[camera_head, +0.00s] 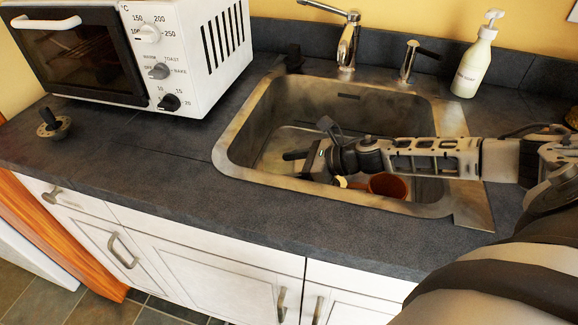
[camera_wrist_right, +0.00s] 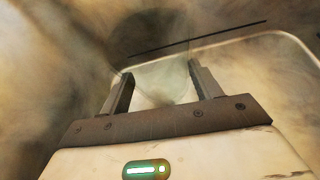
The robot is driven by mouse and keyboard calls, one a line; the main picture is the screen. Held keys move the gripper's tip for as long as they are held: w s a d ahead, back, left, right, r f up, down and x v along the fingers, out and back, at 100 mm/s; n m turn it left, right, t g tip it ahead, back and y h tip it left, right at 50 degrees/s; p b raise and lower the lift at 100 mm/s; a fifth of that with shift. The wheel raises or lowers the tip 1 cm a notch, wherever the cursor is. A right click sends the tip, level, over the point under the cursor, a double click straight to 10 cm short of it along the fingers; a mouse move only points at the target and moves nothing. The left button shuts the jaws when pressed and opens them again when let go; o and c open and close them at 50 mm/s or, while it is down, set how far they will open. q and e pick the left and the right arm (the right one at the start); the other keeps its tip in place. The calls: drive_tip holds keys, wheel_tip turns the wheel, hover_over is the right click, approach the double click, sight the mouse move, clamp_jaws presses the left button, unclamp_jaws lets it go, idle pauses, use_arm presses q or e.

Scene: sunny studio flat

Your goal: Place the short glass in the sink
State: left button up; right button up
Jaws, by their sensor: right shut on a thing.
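My right gripper (camera_head: 306,145) reaches in from the right, over the sink (camera_head: 232,140). In the right wrist view its two fingers (camera_wrist_right: 160,82) stand on either side of a clear, faint short glass (camera_wrist_right: 162,72), and the gripper is shut on it. In the head view I cannot make out the glass. The wrist view shows the sink's metal wall and rim around the gripper. I cannot tell how high the glass is above the sink bottom. My left gripper is not in view.
A brown-orange cup (camera_head: 389,185) is in the sink below my right arm. A faucet (camera_head: 348,42) and a white soap bottle (camera_head: 474,60) stand behind the sink. A white toaster oven (camera_head: 200,50) and a dark stopper-like object (camera_head: 53,124) are on the left counter. The front counter is clear.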

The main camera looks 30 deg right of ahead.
drive_tip(key=shift+f+b, duration=0.6)
drive_tip(key=shift+b, duration=0.05)
drive_tip(key=o, duration=1.4)
drive_tip(key=shift+c, duration=0.2)
